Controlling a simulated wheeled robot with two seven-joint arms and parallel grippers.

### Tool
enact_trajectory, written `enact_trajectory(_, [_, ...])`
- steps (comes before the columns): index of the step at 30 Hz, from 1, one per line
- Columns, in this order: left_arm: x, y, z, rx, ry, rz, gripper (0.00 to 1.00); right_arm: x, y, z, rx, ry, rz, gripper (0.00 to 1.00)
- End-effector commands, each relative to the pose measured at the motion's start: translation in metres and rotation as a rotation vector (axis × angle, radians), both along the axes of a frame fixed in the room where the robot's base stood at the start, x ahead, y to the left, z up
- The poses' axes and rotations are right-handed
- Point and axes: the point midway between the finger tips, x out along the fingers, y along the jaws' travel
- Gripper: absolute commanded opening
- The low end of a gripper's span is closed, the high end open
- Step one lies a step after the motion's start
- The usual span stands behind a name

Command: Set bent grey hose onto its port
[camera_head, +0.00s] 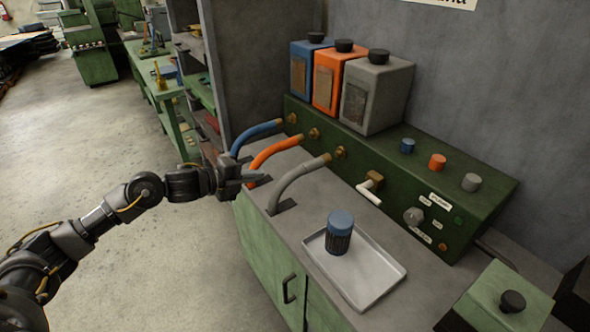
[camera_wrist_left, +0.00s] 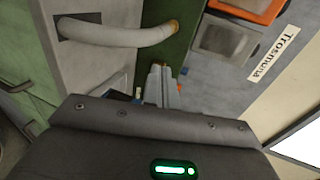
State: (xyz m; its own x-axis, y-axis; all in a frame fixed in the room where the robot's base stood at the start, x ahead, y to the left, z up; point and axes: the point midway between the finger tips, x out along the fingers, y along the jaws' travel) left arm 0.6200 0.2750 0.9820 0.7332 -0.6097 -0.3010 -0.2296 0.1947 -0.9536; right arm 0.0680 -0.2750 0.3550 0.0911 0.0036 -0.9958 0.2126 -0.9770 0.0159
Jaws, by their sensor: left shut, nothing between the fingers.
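The bent grey hose (camera_head: 292,180) rises from a slot in the grey counter and curves over to the green panel. Its free end meets, or sits very close to, the brass port (camera_head: 341,152). In the left wrist view the grey hose (camera_wrist_left: 120,34) runs across the top, its end at the brass port (camera_wrist_left: 173,27); I see no clear gap there. My left gripper (camera_head: 260,175) is shut and empty, left of the grey hose near the orange hose's base. Its narrow fingers also show in the left wrist view (camera_wrist_left: 161,80), below the hose end. My right gripper is out of view.
A blue hose (camera_head: 250,136) and an orange hose (camera_head: 270,149) arch close beside my left gripper. Blue, orange and grey canisters (camera_head: 375,98) stand on the green panel (camera_head: 455,190). A tray (camera_head: 375,290) holds a blue-capped jar (camera_head: 340,232). A white-handled valve (camera_head: 370,190) juts out.

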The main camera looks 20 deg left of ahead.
Motion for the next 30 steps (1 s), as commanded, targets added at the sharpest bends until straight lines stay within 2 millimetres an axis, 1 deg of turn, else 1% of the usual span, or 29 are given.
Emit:
enact_trajectory(8, [0.0, 0.0, 0.001, -0.001, 0.0, 0.0, 0.0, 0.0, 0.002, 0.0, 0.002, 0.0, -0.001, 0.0])
enact_trajectory(13, [0.008, -0.006, -0.001, -0.004, 0.0, 0.001, 0.0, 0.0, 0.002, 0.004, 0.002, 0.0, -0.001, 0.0])
enact_trajectory(17, [0.022, -0.019, -0.006, -0.006, 0.001, 0.001, 0.0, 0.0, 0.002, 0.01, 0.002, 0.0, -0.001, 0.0])
enact_trajectory(27, [0.074, -0.061, -0.027, -0.004, 0.002, 0.002, 0.0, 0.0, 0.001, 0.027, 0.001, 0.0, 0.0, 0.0])
enact_trajectory(30, [0.086, -0.072, -0.026, -0.004, 0.001, 0.001, 0.0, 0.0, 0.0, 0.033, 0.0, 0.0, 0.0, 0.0])
